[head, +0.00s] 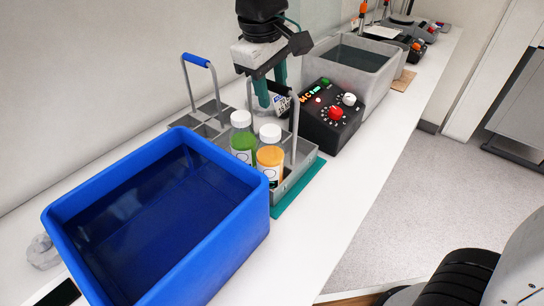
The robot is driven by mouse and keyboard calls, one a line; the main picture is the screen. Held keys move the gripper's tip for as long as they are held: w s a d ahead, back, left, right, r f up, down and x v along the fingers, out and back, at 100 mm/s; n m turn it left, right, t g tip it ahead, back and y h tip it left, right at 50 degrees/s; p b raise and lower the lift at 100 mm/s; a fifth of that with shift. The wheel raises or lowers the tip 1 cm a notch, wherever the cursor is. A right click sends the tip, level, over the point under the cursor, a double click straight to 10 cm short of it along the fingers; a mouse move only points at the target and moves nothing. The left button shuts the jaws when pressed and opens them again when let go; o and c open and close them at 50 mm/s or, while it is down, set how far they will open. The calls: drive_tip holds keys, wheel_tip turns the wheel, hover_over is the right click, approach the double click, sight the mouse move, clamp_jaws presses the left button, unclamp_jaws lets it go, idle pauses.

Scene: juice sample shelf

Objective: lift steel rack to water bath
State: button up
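The steel rack (305,158) is a grey divided carrier with two upright handles, standing on the counter partly over a green mat (298,193). The left handle has a blue grip (196,60). The top of the right handle is largely behind or between my gripper's fingers. A green bottle (243,138) and an orange bottle (269,160), both white-capped, stand in the rack. My gripper (270,98) points down with teal fingers at the right handle's top. I cannot tell whether they are closed on it. The water bath (347,62) is a grey, water-filled tub behind the rack.
A black control box (331,117) with red and white knobs stands between rack and bath. A large blue bin (255,225) with dark contents is close in front of the rack. More instruments (413,40) line the far counter. A narrow white counter strip is clear on the right.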

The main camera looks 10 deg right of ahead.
clamp_jaws()
drive_tip(key=shift+r, duration=0.1)
wheel_tip(320, 180, up, 10)
idle(0.6)
wheel_tip(320, 180, up, 8)
idle(1.0)
drive_tip(key=shift+d, duration=0.1)
drive_tip(key=w+d, duration=0.7)
drive_tip(key=shift+w+d, duration=0.15)
drive_tip(key=shift+w, duration=0.2)
idle(0.7)
